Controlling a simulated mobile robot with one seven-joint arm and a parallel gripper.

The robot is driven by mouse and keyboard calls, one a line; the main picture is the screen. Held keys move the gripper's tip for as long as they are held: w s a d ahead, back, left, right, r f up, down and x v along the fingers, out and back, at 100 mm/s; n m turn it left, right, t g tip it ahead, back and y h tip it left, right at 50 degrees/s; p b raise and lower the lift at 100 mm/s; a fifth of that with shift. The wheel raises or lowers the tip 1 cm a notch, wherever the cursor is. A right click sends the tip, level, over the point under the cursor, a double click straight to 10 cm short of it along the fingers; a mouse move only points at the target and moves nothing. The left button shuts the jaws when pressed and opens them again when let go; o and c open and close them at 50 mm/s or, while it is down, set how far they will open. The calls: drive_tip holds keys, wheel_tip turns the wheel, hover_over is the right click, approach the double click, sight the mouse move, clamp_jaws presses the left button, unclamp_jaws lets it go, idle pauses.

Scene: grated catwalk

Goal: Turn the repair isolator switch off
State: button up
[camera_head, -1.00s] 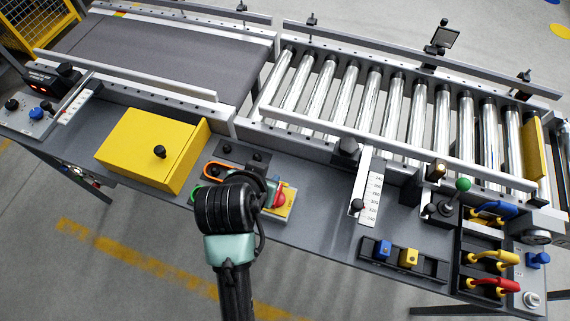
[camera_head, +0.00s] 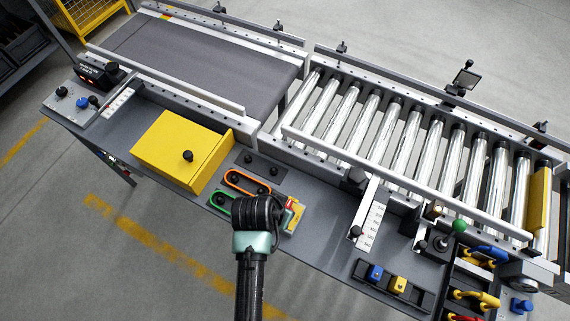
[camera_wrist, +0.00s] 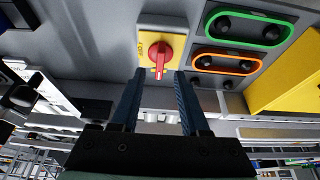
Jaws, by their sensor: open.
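The repair isolator is a red rotary handle (camera_wrist: 160,55) on a yellow plate (camera_wrist: 152,36) with lettering, in the upper middle of the wrist view. The handle's bar points toward my gripper in that view. In the head view the yellow plate (camera_head: 299,217) shows just right of my wrist, with part of the red handle beside it. My gripper (camera_wrist: 160,74) is open and empty, its two fingers apart on either side of the lower end of the handle. I cannot tell whether they touch it. In the head view my wrist hides the fingers.
Green-rimmed (camera_wrist: 248,27) and orange-rimmed (camera_wrist: 226,61) control plates with black knobs lie beside the isolator. A yellow box (camera_head: 172,146) stands to the left. A scale slider (camera_head: 370,215), blue and yellow blocks and coloured lever handles are to the right. Conveyor rollers run behind.

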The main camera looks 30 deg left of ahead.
drive_tip(key=shift+x, duration=2.3)
clamp_jaws()
